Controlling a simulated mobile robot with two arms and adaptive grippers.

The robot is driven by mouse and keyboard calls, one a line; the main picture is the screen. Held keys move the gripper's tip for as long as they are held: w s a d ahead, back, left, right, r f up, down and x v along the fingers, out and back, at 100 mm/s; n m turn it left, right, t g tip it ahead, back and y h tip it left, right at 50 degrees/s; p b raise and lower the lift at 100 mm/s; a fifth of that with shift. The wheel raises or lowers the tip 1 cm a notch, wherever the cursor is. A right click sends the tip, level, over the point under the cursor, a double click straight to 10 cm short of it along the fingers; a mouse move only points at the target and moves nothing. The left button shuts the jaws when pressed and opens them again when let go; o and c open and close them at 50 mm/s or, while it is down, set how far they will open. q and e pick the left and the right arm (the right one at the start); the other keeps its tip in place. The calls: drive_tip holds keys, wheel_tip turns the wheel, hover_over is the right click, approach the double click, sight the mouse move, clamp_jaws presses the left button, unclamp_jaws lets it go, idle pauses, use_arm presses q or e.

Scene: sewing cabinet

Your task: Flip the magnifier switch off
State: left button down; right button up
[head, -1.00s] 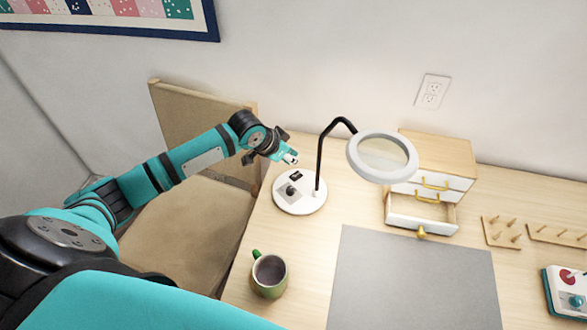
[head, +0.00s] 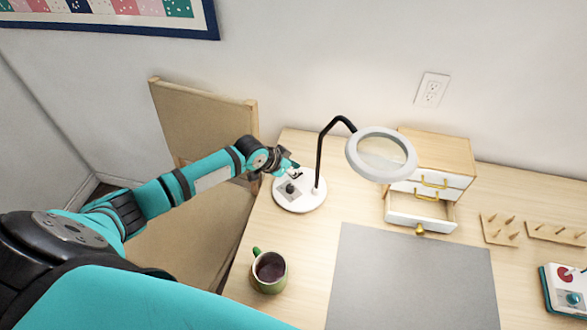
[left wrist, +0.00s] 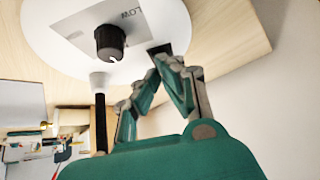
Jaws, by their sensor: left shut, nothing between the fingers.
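The magnifier lamp has a round white base (head: 305,204), a black curved neck (head: 319,160) and a white ring lens (head: 351,157). A black knob (head: 290,188) sits on the base; it also shows in the left wrist view (left wrist: 110,42). The black switch (left wrist: 160,49) is on the base beside the knob, partly hidden by my fingertips. My left gripper (head: 294,171) is shut and empty, its tips (left wrist: 163,62) at the switch; I cannot tell whether they touch it. The switch's position is unclear. My right gripper is not in view.
A green mug (head: 269,271) with dark liquid stands at the front left of the table. A grey mat (head: 410,280) lies in the middle. A small drawer cabinet (head: 435,152) with an open drawer stands behind the lens. A chair (head: 205,120) is at the left.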

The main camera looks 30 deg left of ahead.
use_arm(q)
drive_tip(key=shift+s+f+t, duration=0.2)
drive_tip(key=shift+f+t, duration=0.2)
drive_tip(key=shift+f, duration=0.05)
drive_tip(key=shift+a+r, duration=0.1)
drive_tip(key=shift+r, duration=0.1)
drive_tip(key=shift+w, duration=0.1)
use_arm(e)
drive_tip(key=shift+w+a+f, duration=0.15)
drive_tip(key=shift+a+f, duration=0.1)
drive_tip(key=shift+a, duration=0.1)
use_arm(q)
drive_tip(key=shift+w+d+r, duration=0.2)
drive_tip(key=shift+w+d, duration=0.15)
drive_tip(key=shift+w, duration=0.3)
drive_tip(key=shift+r, duration=0.1)
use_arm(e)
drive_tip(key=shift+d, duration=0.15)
